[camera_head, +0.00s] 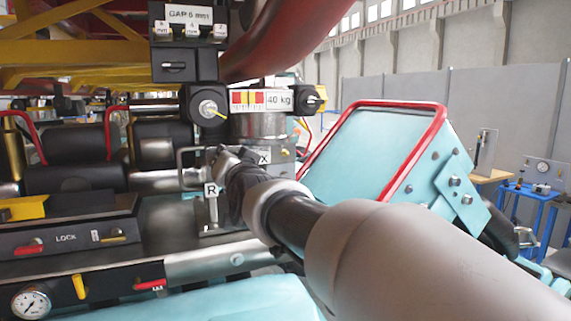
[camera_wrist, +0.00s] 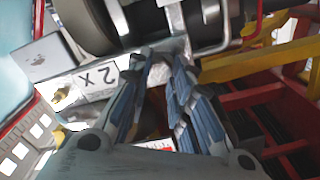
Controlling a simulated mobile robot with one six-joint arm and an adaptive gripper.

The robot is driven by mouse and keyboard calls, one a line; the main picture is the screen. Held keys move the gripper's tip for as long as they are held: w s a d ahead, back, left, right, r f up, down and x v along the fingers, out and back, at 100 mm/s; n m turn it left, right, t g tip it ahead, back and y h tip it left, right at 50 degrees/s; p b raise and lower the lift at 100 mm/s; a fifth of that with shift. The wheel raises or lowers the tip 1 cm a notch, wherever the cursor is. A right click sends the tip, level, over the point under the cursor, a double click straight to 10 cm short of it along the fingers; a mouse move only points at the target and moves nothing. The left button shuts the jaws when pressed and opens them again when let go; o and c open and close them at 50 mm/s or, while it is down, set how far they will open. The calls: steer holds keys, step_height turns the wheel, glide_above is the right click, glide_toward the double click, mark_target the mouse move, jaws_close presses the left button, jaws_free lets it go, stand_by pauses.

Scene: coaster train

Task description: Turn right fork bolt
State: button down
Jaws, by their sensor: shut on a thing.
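My gripper (camera_head: 226,162) is at the fork assembly in the middle of the head view, beside a white plate marked R (camera_head: 212,190). In the wrist view, its two blue-grey fingers (camera_wrist: 166,62) reach in close together below a metal bar. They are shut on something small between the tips. I take it to be the right fork bolt, but the fingers hide it.
A 40 kg gauge (camera_head: 262,101) and a GAP 5 mm block (camera_head: 188,22) stand above the gripper. A bent metal handle (camera_head: 185,158) is close at its left. A teal panel with a red rim (camera_head: 372,150) rises at right. A LOCK box (camera_head: 75,235) sits lower left.

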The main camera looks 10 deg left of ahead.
steer(key=c, duration=1.4)
jaws_free()
steer(key=shift+c, duration=0.2)
steer(key=v, duration=1.2)
steer(key=shift+d+f, duration=0.1)
steer(key=s+d+f+g+h+b, duration=0.2)
steer(key=s+d+f, duration=0.3)
steer(key=d+f, duration=0.4)
steer(key=s+d+f+g+h+b, duration=0.3)
steer(key=s+d+f, duration=0.3)
steer(key=f, duration=0.5)
steer(key=s+d+f+g+h+b, duration=0.2)
steer(key=s+d+f, duration=0.2)
steer(key=d+f, duration=0.6)
steer(key=s+d+f+g+h+b, duration=0.2)
steer(key=s+d+f, duration=0.3)
steer(key=s+f, duration=0.4)
steer(key=shift+s+d+f+g, duration=0.2)
steer(key=shift+s+d+g, duration=0.15)
steer(key=shift+s+g, duration=0.6)
